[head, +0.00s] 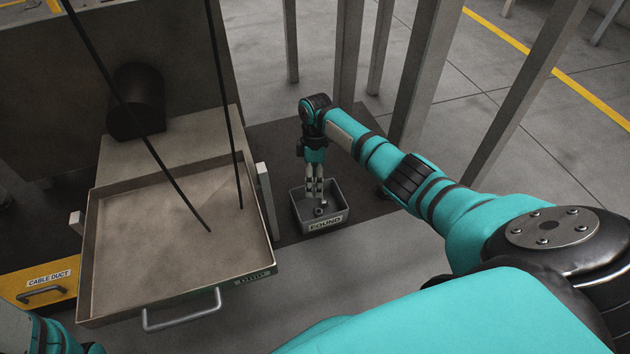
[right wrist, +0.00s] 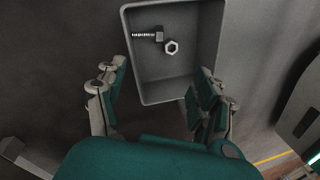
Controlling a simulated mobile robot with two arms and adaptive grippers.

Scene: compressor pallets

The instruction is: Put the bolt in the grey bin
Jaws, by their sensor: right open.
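The grey bin (head: 335,221), labelled "FOUND", stands on a dark mat; it also shows in the right wrist view (right wrist: 183,96). The bolt (right wrist: 147,35) lies inside the bin near its far wall, its threaded shank pointing left. In the head view the small metal parts in the bin are too small to tell apart. My right gripper (head: 314,190) points down over the bin. In the right wrist view its fingers (right wrist: 158,95) are spread apart with nothing between them. My left gripper is out of view.
A hex nut (right wrist: 171,47) lies in the bin beside the bolt's head. A large shallow tray (head: 150,235) with a front handle stands to the left. Grey posts (head: 425,70) rise behind the bin.

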